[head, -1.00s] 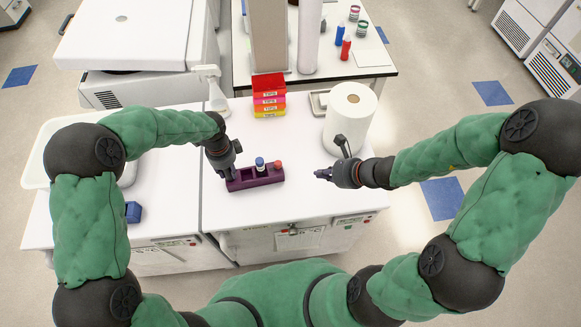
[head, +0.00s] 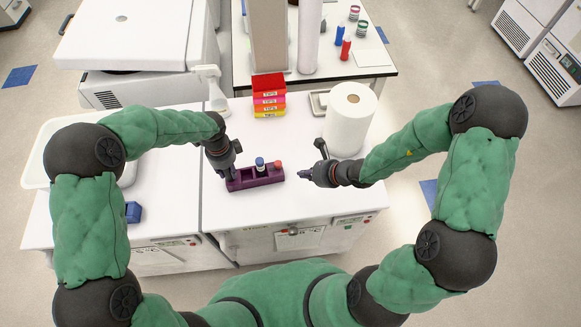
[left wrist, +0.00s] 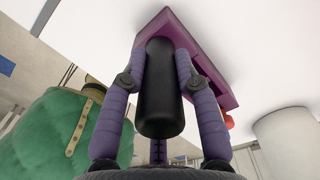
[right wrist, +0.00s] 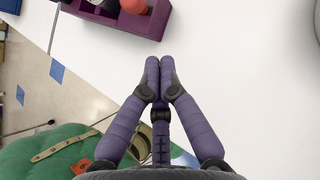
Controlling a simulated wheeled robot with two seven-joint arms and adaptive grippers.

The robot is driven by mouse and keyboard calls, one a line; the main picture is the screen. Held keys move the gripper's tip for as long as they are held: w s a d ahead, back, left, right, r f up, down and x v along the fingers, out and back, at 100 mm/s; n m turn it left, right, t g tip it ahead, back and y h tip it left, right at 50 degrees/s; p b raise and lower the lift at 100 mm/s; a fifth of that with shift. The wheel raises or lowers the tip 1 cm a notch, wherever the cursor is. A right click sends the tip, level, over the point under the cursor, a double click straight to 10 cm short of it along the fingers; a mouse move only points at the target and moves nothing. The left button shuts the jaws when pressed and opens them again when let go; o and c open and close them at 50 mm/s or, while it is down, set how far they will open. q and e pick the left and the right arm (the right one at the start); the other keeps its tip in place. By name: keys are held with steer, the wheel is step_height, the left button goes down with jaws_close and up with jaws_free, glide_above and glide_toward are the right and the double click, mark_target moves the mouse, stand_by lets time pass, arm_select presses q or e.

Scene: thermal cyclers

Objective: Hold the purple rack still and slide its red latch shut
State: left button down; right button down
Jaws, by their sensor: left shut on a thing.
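The purple rack (head: 258,178) lies on the white bench and holds a blue-capped tube (head: 260,163). The red latch (head: 278,165) shows as a small red knob at its right end, also in the right wrist view (right wrist: 133,5). My left gripper (head: 230,176) is at the rack's left end, its fingers shut around a black cylinder (left wrist: 162,90) against the rack; I cannot tell whether the cylinder is part of it. My right gripper (head: 304,174) is shut and empty, its fingertips together (right wrist: 159,64), right of the latch and apart from it.
Stacked red, pink and yellow tip boxes (head: 268,96) stand behind the rack. A white paper roll (head: 350,120) stands behind my right gripper. A white tub (head: 50,150) is at the left. The bench in front of the rack is clear.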

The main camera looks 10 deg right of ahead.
steer(key=w+a, duration=0.1)
steer(key=f, duration=0.1)
steer(key=w+a, duration=0.1)
steer(key=shift+w+a+f, duration=0.25)
steer(key=shift+w+a, duration=0.05)
steer(key=shift+a, duration=0.05)
steer(key=shift+w+a, duration=0.55)
steer(key=shift+w, duration=0.05)
steer(key=shift+a, duration=1.35)
steer(key=shift+d, duration=0.1)
steer(key=s+d, duration=0.3)
steer(key=shift+d+r, duration=0.1)
steer(key=v, duration=0.9)
steer(key=shift+s+r, duration=0.2)
steer(key=shift+r, duration=0.1)
steer(key=shift+w, duration=0.15)
